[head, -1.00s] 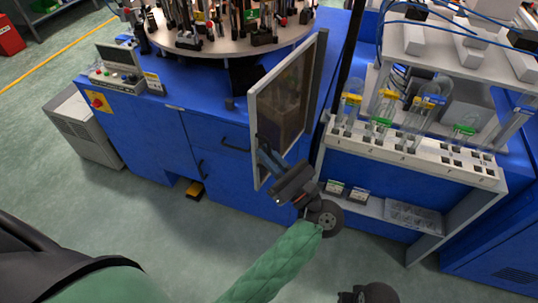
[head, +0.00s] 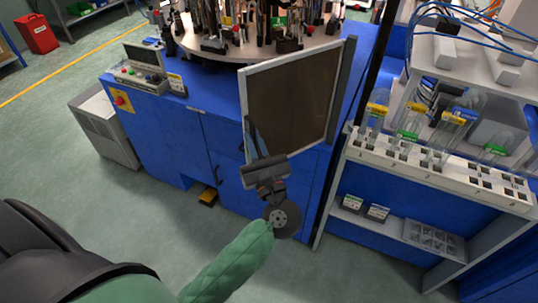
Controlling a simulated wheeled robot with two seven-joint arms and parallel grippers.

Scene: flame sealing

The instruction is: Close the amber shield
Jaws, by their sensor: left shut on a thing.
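The amber shield (head: 292,98) is a brown see-through panel in a light metal frame, hinged on a dark post at its right side. It stands upright in front of the blue machine and faces me more than edge-on. My left gripper (head: 252,155) is at the lower left edge of the shield's frame and is shut on it. The dark fingers are partly hidden by the gripper body. My right gripper is not in view.
The round turntable (head: 262,47) with several fixtures is behind the shield. A control box (head: 143,68) stands on the blue machine (head: 165,130). A rack of tubes (head: 440,165) stands at the right.

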